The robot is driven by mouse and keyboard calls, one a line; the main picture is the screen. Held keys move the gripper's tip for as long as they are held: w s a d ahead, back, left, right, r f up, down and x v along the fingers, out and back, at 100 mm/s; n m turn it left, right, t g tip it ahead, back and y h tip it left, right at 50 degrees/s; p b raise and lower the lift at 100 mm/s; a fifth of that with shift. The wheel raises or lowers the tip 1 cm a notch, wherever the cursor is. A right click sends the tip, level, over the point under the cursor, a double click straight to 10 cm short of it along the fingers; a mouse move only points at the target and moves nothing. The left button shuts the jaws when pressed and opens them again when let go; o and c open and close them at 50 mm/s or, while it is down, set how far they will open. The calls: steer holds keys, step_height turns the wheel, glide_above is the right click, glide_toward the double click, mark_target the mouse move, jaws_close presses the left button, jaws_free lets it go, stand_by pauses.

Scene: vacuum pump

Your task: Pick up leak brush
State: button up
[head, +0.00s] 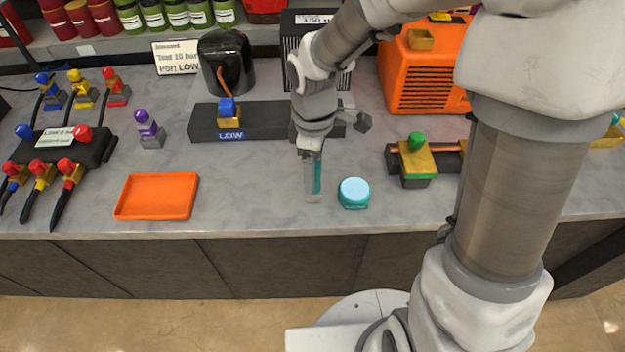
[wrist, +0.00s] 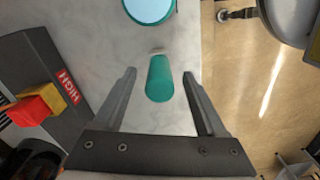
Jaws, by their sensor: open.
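The leak brush (wrist: 159,80) has a teal handle with a small pale tip. In the wrist view it lies on the grey counter, between the two fingers of my gripper (wrist: 159,74). There is clear space on both sides, and neither finger visibly touches it. In the head view my gripper (head: 312,192) points down at the counter near its front edge. Only a teal strip of the brush (head: 318,178) shows there; the rest is hidden behind the fingers. My gripper is open and empty.
A round teal pot with a pale blue top (head: 354,191) stands just right of my gripper. An orange tray (head: 157,196) lies to the left. A dark block marked LOW (head: 262,121) stands behind. In the wrist view, a dark block marked HIGH (wrist: 42,75) is at left.

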step_height(320, 180, down, 3)
steer(key=shift+r, duration=0.1)
jaws_close()
stand_by(0.4)
